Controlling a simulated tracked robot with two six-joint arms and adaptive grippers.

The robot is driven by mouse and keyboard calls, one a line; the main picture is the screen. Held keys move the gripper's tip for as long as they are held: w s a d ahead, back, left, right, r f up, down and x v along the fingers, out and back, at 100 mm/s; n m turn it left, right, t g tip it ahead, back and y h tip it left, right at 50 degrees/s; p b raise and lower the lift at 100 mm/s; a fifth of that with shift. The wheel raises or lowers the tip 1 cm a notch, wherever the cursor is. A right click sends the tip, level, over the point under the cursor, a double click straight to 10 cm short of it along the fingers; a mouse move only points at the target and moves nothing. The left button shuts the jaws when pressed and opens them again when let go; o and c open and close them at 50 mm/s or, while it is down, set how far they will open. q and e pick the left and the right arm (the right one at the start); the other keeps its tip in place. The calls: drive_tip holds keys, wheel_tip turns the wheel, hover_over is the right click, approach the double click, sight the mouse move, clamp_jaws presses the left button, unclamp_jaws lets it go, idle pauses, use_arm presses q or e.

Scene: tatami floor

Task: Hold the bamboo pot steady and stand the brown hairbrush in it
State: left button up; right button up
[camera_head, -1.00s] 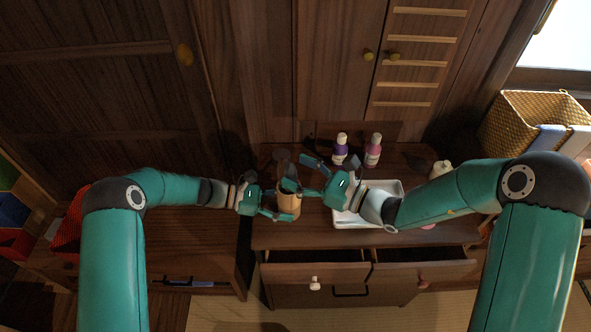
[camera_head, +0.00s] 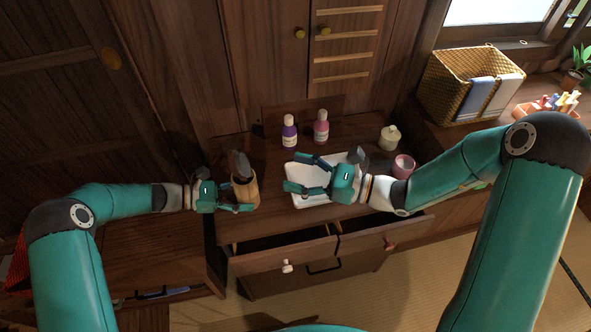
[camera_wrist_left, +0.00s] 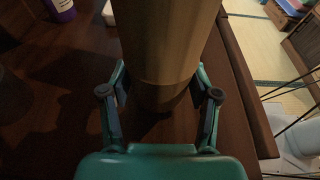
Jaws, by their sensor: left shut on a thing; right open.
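The bamboo pot (camera_head: 246,190) stands upright near the left edge of the dresser top. In the left wrist view the pot (camera_wrist_left: 168,45) fills the space between the fingers. My left gripper (camera_head: 239,196) is shut around it from the left. A dark grey head (camera_head: 241,163), apparently the brown hairbrush, sticks up out of the pot, tilted slightly left; its lower part is hidden inside. My right gripper (camera_head: 290,172) is open and empty, right of the pot and over the white tray.
The white tray (camera_head: 303,201) lies under my right gripper. A purple bottle (camera_head: 289,133) and a pink bottle (camera_head: 321,128) stand behind it. A cream jar (camera_head: 390,137) and a pink cup (camera_head: 403,167) are to the right.

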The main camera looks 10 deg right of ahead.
idle(0.4)
use_arm(q)
drive_tip(key=o, duration=0.9)
drive_tip(key=shift+o, duration=0.2)
drive_tip(key=shift+a, duration=0.1)
